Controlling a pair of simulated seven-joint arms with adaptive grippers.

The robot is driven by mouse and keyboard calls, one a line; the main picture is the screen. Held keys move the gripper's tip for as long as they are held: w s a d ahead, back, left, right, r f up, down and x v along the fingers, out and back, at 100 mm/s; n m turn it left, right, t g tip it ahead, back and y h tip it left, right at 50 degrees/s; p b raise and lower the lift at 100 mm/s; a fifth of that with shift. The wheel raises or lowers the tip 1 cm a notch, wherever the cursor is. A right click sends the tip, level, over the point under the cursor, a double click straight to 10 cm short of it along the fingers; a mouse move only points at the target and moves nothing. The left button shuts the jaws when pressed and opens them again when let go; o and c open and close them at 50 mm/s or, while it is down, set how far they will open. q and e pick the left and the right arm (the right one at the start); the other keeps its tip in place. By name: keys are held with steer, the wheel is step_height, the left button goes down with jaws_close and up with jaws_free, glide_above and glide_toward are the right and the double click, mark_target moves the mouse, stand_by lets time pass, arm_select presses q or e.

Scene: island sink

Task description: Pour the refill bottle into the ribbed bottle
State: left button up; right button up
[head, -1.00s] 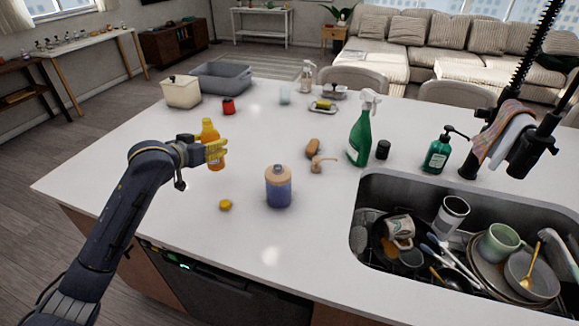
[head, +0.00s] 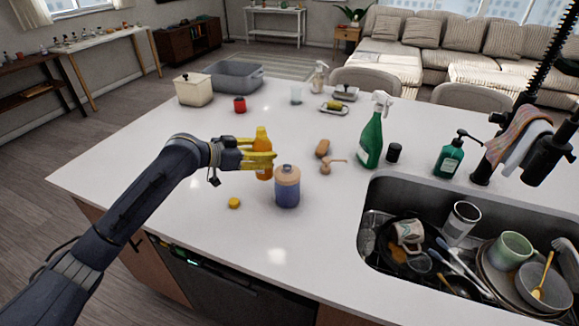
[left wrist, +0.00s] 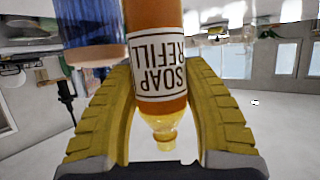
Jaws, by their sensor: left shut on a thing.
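The refill bottle (head: 262,136) is amber-orange and stands upright in my left gripper (head: 268,160). Its "SOAP REFILL" label (left wrist: 160,65) shows upside down in the left wrist view, with the yellow fingers (left wrist: 164,115) shut around it. Whether its base touches the counter is unclear. The ribbed bottle (head: 287,190), blue below and peach above, stands upright on the counter just right of and nearer than the refill bottle. Its blue side also shows at the upper left of the left wrist view (left wrist: 92,25). My right gripper is out of view.
A small yellow cap (head: 234,203) lies on the counter (head: 190,215). A brown pump-like piece (head: 333,164), a green spray bottle (head: 371,140) and a black cup (head: 394,152) stand to the right. The sink (head: 365,225) holds dishes. The counter's front left is clear.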

mark_target(264, 147)
arm_select(q)
steer(key=shift+d+r+m+y, duration=0.1)
steer(key=shift+m+y, duration=0.2)
stand_by(0.4)
steer(key=shift+s+d+r+m+t+y, duration=0.1)
steer(key=shift+s+d+m+t+y, duration=0.2)
steer(key=shift+m+y, duration=0.5)
steer(key=shift+s+d+r+m+t+y, duration=0.2)
steer(key=shift+r+m+t+y, duration=0.15)
steer(key=shift+r+m+y, duration=0.25)
steer(key=shift+s+d+r+m+t+y, duration=0.1)
steer(key=shift+d+r+m+t+y, duration=0.1)
steer(key=shift+r+m+t+y, duration=0.35)
steer(key=shift+w+a+f+m+y, duration=0.1)
steer(key=shift+f+m+y, duration=0.15)
steer(key=shift+m, duration=0.3)
steer(key=shift+w+a+f+m+t+y, duration=0.2)
steer(key=shift+a+m+t+y, duration=0.1)
steer(key=shift+m+y, duration=0.1)
steer(key=shift+w+a+f+m+t+y, duration=0.1)
steer(key=shift+a+f+m+t+y, duration=0.05)
steer(key=shift+m+t+y, duration=0.2)
steer(key=shift+w+a+f+m+t+y, duration=0.15)
steer(key=shift+m+t+y, duration=0.25)
steer(key=shift+m, duration=0.2)
steer(key=shift+a+f+m+t+y, duration=0.15)
steer(key=shift+m+t+y, duration=0.2)
steer(key=shift+m, duration=0.2)
stand_by(1.3)
